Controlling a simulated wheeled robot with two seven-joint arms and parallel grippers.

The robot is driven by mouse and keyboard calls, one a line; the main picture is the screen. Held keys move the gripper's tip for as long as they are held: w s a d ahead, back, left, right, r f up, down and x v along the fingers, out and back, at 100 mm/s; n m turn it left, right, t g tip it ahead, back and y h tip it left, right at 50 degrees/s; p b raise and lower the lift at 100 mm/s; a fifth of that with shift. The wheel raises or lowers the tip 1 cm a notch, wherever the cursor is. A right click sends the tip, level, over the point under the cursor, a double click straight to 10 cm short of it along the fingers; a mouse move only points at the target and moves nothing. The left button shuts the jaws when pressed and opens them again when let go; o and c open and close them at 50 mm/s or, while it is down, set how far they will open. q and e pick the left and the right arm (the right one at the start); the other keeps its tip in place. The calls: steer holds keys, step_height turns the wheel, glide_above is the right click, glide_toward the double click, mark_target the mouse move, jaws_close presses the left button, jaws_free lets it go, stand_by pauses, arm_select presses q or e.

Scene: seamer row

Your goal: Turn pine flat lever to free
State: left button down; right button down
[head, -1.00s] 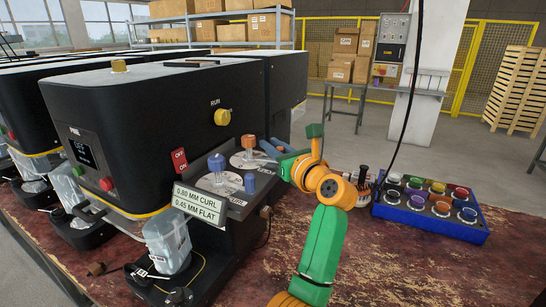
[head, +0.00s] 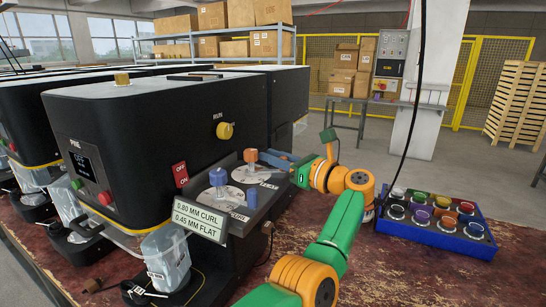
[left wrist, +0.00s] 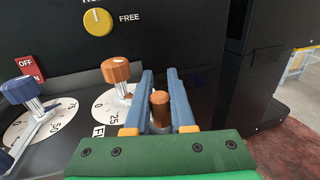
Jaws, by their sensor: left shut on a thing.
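The black machine marked PINE (head: 145,125) carries a sloped panel with two dials. The flat dial with its copper knob (left wrist: 116,72) is on the right, the blue-knobbed curl dial (left wrist: 22,90) on the left. Right of the flat dial stands a short copper-capped post, the flat lever (left wrist: 160,108). My left gripper (left wrist: 160,80) has its blue fingers either side of this post and is shut on it. In the head view my left gripper (head: 279,158) hides the post. A yellow knob (left wrist: 97,22) has FREE at its right; its white mark points up, toward RUN.
A blue lever (head: 252,196) stands beside the curl dial. A sign (head: 201,217) reads 0.80 MM CURL, 0.45 MM FLAT. A clear jar (head: 167,258) stands in front. A blue tray (head: 428,237) of several coloured pots is at the right. The front right tabletop is bare.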

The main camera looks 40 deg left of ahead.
arm_select(q)
steer(key=c, duration=0.8)
jaws_free()
steer(key=shift+o, duration=0.2)
steer(key=shift+d, duration=0.1)
steer(key=shift+d, duration=0.1)
steer(key=d+b, duration=0.2)
steer(key=d, duration=0.5)
steer(key=shift+w, duration=0.15)
